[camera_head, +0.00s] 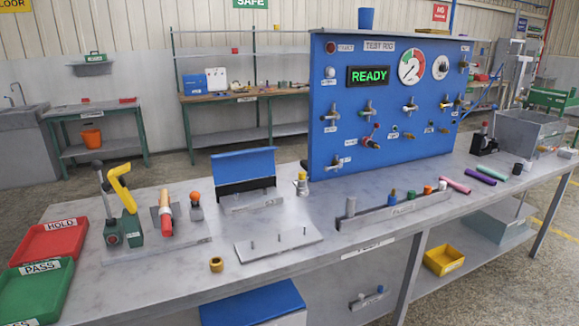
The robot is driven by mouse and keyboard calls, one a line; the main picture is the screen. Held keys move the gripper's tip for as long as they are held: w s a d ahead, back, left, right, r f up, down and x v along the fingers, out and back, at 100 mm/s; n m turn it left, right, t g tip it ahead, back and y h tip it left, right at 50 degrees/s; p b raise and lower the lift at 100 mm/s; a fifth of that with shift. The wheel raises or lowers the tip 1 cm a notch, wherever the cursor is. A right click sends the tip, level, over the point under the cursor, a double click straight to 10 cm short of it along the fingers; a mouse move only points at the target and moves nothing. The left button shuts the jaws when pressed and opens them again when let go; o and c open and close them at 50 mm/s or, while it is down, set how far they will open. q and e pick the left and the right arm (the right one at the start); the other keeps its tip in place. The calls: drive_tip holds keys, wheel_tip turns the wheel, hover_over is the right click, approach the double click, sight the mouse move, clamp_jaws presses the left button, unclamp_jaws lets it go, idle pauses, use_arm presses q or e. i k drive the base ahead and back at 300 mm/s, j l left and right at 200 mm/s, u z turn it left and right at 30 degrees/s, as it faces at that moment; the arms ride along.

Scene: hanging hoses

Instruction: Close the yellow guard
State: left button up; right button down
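A yellow angled piece (122,189), which looks like the guard, stands raised and tilted on a small green base unit (133,230) at the left of the workbench. A grey lever (103,190) with a dark round knob stands just left of it, on a dark green box (113,233). How the yellow piece joins the base is too small to tell. Neither of my grippers is in view.
A red HOLD tray (47,246) and a green PASS tray (36,293) lie left of the guard. A red-and-wood handled tool (166,215) and an orange-knobbed piece (196,207) stand close right. A blue test panel (390,105) reading READY rises farther right.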

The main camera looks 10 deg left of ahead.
sight(118, 183)
drive_tip(key=i+j, duration=0.1)
drive_tip(key=j, duration=0.9)
drive_tip(key=i+j, duration=0.15)
drive_tip(key=j, duration=0.35)
drive_tip(key=i+j, duration=0.1)
drive_tip(key=j, duration=0.4)
drive_tip(key=i+j, duration=0.1)
drive_tip(key=j, duration=0.9)
drive_tip(key=i+u, duration=0.05)
